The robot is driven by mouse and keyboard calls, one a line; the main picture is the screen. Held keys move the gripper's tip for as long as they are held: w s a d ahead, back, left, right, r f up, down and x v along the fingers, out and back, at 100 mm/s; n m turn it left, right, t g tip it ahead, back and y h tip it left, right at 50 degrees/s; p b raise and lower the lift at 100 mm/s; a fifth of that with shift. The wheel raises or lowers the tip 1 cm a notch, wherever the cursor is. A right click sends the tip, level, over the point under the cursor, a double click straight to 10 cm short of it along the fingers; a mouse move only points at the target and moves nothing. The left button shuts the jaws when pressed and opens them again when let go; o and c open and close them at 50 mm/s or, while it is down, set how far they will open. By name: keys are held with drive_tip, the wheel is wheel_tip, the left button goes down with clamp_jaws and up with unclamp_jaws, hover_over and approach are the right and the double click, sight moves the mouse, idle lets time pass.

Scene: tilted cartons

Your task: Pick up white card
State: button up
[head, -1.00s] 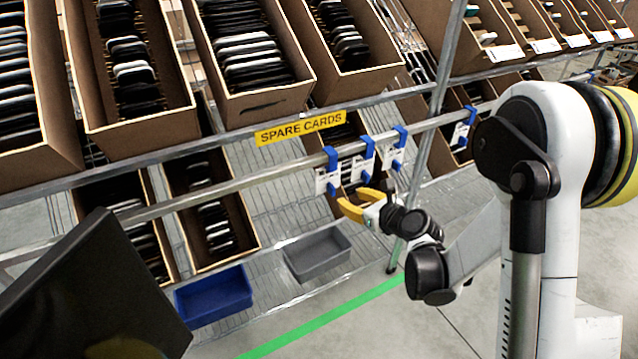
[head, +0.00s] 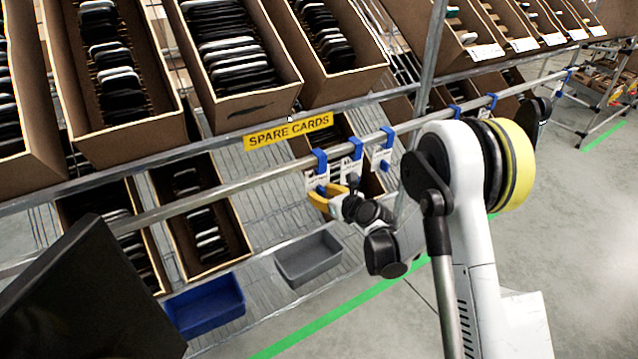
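Several white cards hang from blue clips on the metal rail under the yellow "SPARE CARDS" label (head: 288,131). The left white card (head: 316,181), a middle white card (head: 347,171) and a right white card (head: 381,158) show in the head view. My gripper (head: 324,197) has yellow fingers and is at the lower edge of the left card. The fingers look spread apart, with no card clearly held between them. Whether they touch the card or stand in front of it is too small to tell.
Tilted cartons (head: 247,106) with dark and white items fill the racks above and below the rail (head: 240,181). A blue bin (head: 205,306) and a grey bin (head: 308,259) sit on the lower wire shelf. A dark screen (head: 90,295) stands at lower left.

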clamp_jaws()
drive_tip(key=shift+r, duration=0.2)
